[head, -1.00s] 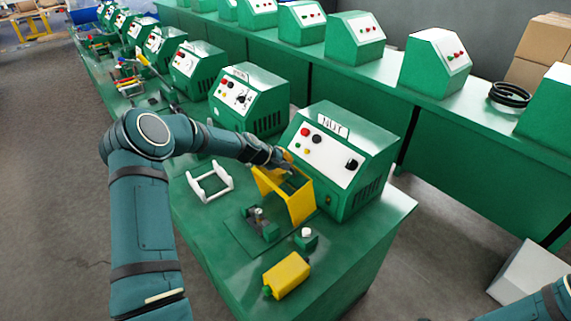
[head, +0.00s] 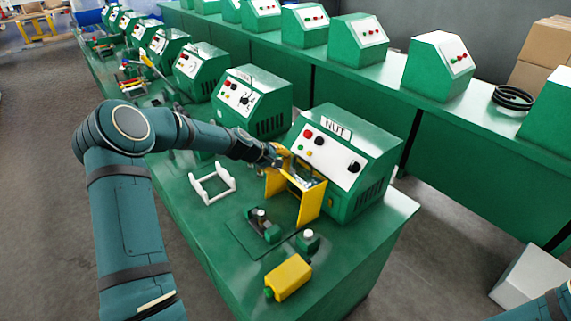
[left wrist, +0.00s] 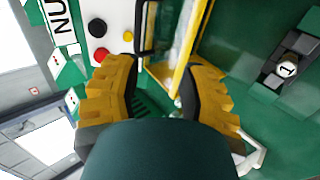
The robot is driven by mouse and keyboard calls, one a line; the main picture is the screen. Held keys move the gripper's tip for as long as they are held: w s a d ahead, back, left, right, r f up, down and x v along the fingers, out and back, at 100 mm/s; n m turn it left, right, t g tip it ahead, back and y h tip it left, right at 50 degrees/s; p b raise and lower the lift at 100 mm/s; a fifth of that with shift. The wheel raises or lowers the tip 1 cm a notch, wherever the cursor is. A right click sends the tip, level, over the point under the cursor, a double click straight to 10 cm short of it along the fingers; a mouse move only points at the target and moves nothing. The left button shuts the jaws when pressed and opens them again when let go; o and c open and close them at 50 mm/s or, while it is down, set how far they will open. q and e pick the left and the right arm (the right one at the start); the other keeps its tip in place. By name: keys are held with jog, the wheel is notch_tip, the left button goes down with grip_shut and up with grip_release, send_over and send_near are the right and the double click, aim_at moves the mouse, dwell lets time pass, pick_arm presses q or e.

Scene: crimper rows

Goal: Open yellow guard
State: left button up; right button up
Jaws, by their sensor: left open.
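The yellow guard (head: 310,205) is an open frame with upright panels, standing on the green bench in front of the green machine labelled NUT (head: 345,160). My left gripper (head: 285,160) is at the top of the guard, on the side near the machine's panel. In the left wrist view, the two yellow fingers (left wrist: 160,85) are spread apart. A yellow bar of the guard (left wrist: 186,50) shows between them, closer to the right finger. I cannot tell whether a finger touches it. My right gripper is out of view.
A black and green fixture (head: 262,224), a small green block with a white button (head: 307,240) and a yellow box (head: 288,277) stand in front of the guard. A white handle frame (head: 212,183) lies to the left. More green machines (head: 250,100) line the bench behind.

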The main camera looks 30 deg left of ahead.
pick_arm(q)
jog(key=v, duration=0.7)
jog(key=shift+r, duration=0.25)
